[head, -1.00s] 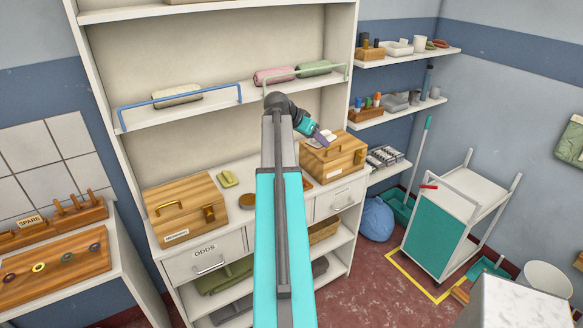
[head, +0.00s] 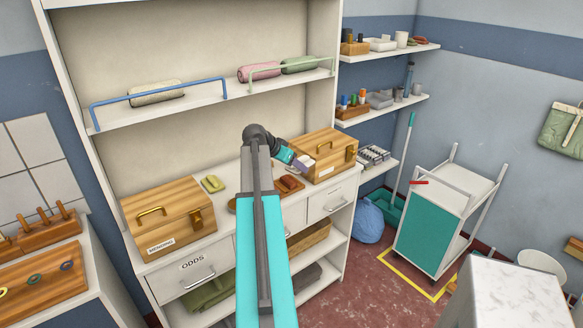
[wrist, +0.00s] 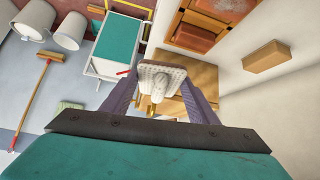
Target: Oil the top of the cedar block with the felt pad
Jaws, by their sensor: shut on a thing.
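My gripper (head: 302,162) is shut on a pale, dotted pad, which I take for the felt pad (wrist: 162,72). It is held in the air between the two purple fingers in the wrist view. A reddish-brown block, which I take for the cedar block (head: 290,182), lies on the counter below my gripper in the head view. It seems to show as a reddish face with a wooden border (wrist: 193,38) beyond the pad in the wrist view. The pad is apart from it. The pad's underside is hidden.
A lidded wooden box (head: 325,155) stands close to the right of my gripper. Another box (head: 168,215) labelled MENDING and a yellow-green sponge-like piece (head: 212,183) are on the counter to the left. A white trolley (head: 440,225) stands on the floor at right.

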